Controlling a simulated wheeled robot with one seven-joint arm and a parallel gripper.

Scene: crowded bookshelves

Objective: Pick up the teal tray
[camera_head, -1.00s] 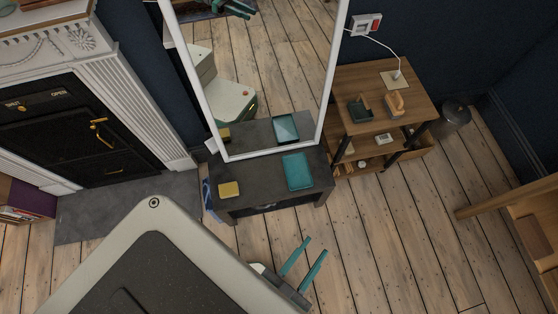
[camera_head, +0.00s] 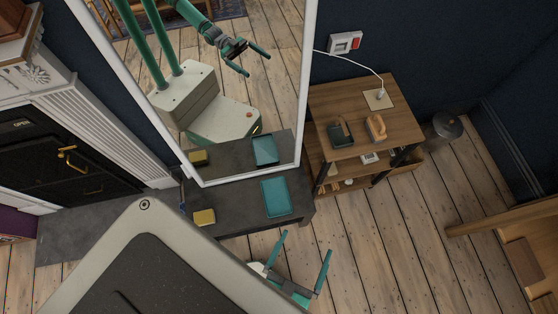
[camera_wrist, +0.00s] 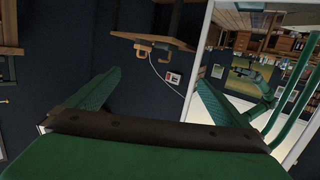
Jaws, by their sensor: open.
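The teal tray (camera_head: 275,197) lies flat on a low dark table (camera_head: 238,216) in front of the mirror in the head view. My gripper (camera_head: 303,257) is at the lower middle of the head view, in front of the table and apart from the tray. Its two teal fingers are spread wide with nothing between them. In the wrist view my gripper (camera_wrist: 147,92) is also open and empty, facing the dark wall and mirror. I cannot see the tray directly in the wrist view.
A yellow box (camera_head: 204,217) sits on the same table, left of the tray. The tall mirror (camera_head: 309,88) stands behind, reflecting the tray and me. A wooden shelf unit (camera_head: 400,124) holding small items stands right. A wooden chair or frame (camera_head: 500,218) is far right; floor between is clear.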

